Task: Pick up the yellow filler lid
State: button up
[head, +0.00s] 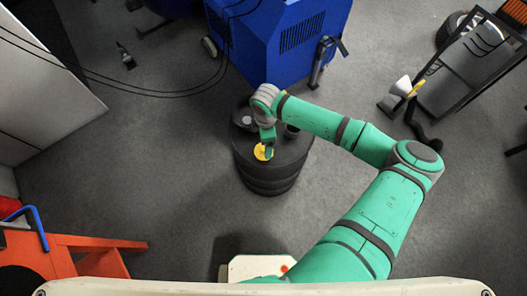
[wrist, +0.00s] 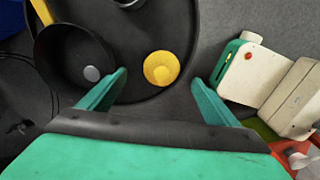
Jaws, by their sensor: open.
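The yellow filler lid (head: 262,152) is a small round disc with a raised centre, on top of a black drum (head: 268,181). In the wrist view the lid (wrist: 161,68) lies between and just beyond my two green fingertips, with dark gaps on both sides. My gripper (wrist: 158,82) is open and empty, and nothing is pinched in it. In the head view my gripper (head: 268,146) is above the drum at the lid, partly covering it. I cannot tell the exact height of the fingers over the lid.
A dark round cup (wrist: 75,60) stands on the drum just left of my left finger. A blue cabinet (head: 285,40) stands behind the drum. An orange frame (head: 95,250) is at lower left, and a dark rack (head: 475,65) is at upper right. Grey floor around the drum is mostly clear.

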notch_tip(320, 180, down, 5)
jog(key=shift+r, duration=0.2)
jog(key=shift+s+a+f, duration=0.15)
jog(key=shift+f, duration=1.2)
jog(key=shift+s+a+f, duration=0.1)
jog(key=shift+s+f, duration=0.05)
jog(key=shift+f, duration=1.15)
jog(key=c, duration=1.1)
jog(key=shift+c, duration=0.2)
